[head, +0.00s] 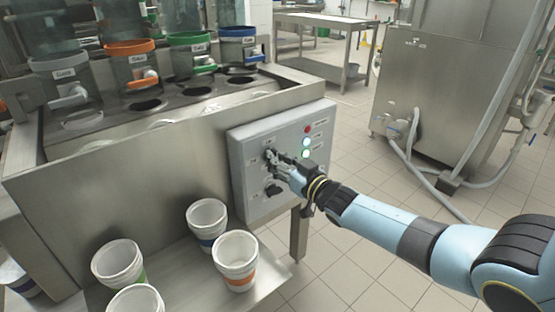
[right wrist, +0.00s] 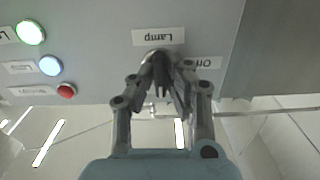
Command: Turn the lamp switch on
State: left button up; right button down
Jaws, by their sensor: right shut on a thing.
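The lamp switch (right wrist: 156,58) is a dark knob on a grey control panel (head: 248,200). It sits beside an upside-down "Lamp" label (right wrist: 159,37) in the right wrist view, with an "Off" label (right wrist: 205,62) to its right. My right gripper (right wrist: 161,82) is shut on the lamp switch, and its fingers hide most of it. In the head view this gripper (head: 272,158) reaches the panel from the right. The switch's exact angle cannot be told. My left gripper is not in view.
A second dark knob (head: 273,189) is below on the panel. Red (head: 307,129), bluish-white (head: 306,142) and green (head: 305,153) indicators are on its right side. Stacked white cups (head: 234,255) stand on the lower shelf. Coloured-rim dispensers (head: 192,38) stand above the counter.

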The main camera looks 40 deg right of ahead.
jog(key=shift+f, duration=0.1)
jog(key=c, duration=1.4)
grip_release()
jog(key=shift+o, duration=0.2)
jog(key=s, duration=1.2)
jog(key=shift+d, duration=0.45)
